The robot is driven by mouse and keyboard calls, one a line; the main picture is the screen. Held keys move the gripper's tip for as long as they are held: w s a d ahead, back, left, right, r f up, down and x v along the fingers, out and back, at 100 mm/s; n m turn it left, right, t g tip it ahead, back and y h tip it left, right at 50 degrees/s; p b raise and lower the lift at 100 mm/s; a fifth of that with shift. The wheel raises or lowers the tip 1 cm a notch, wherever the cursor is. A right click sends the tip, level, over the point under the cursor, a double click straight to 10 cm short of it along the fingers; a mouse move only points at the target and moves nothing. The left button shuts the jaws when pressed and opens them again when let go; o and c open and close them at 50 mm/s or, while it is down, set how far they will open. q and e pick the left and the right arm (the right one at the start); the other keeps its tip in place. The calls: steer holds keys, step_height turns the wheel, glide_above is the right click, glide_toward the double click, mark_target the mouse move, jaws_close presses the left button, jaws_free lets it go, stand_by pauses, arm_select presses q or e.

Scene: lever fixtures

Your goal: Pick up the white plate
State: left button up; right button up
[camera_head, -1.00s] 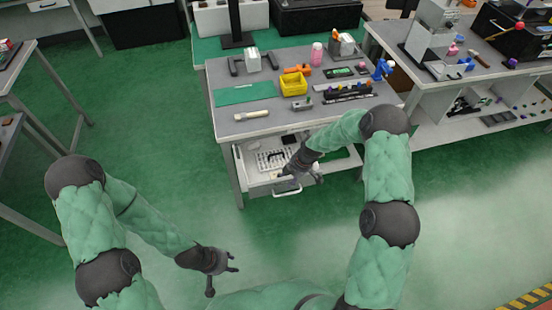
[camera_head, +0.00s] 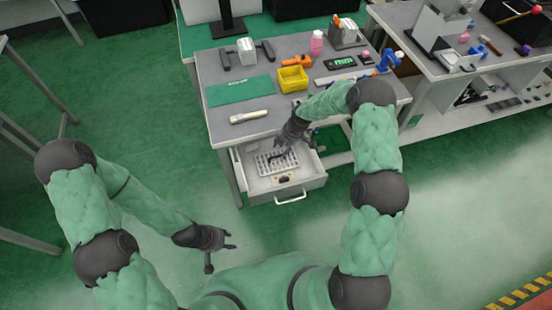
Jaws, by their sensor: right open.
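The white plate (camera_head: 264,166) is a flat piece with a grid of holes, lying in the open drawer (camera_head: 254,189) under the workbench. My left gripper (camera_head: 222,251) is open and empty, low over the floor in front of the bench, well away from the drawer.
The drawer has a front handle (camera_head: 290,197) and a small dark item (camera_head: 284,180) near its front. The benchtop holds a yellow bin (camera_head: 292,79), a green mat (camera_head: 240,90), a white cylinder (camera_head: 249,117) and a pink bottle (camera_head: 316,42).

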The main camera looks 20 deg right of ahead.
steer(key=x, duration=0.3)
steer(key=shift+w+f+b, duration=0.1)
steer(key=shift+f+b, duration=0.05)
steer(key=shift+b, duration=0.2)
steer(key=shift+b+x, duration=1.05)
steer(key=shift+x, duration=1.6)
steer(key=shift+a, duration=0.15)
jaws_close()
